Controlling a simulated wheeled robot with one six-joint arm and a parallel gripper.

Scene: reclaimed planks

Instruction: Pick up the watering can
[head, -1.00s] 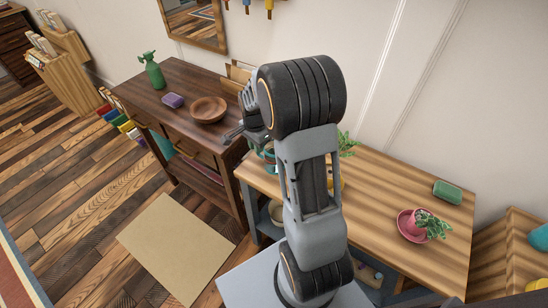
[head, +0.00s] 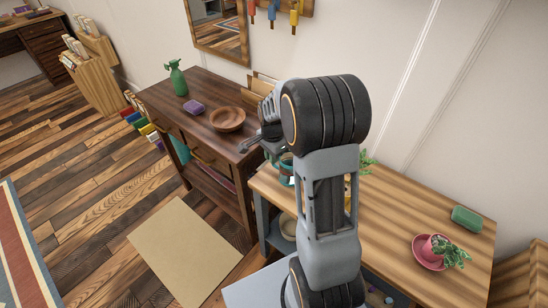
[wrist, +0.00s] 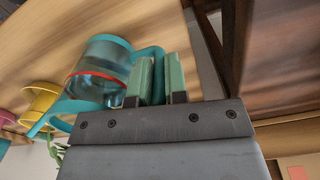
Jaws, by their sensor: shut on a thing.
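The watering can (wrist: 102,58) is teal, with a see-through grey body and a red band. In the wrist view it lies left of my gripper (wrist: 159,60), whose green-padded fingers are shut on its teal handle. In the head view only a teal part of the can (head: 286,172) shows, at the left end of the light wooden table (head: 420,205). My arm hides the rest. Whether the can touches the table is not clear.
The dark cabinet (head: 200,92) holds a wooden bowl (head: 228,119), a purple block (head: 195,106) and a green spray bottle (head: 178,78). A potted plant on a pink saucer (head: 424,262) and a green block (head: 466,218) stand on the table's right. A yellow pot (wrist: 42,100) shows near the can.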

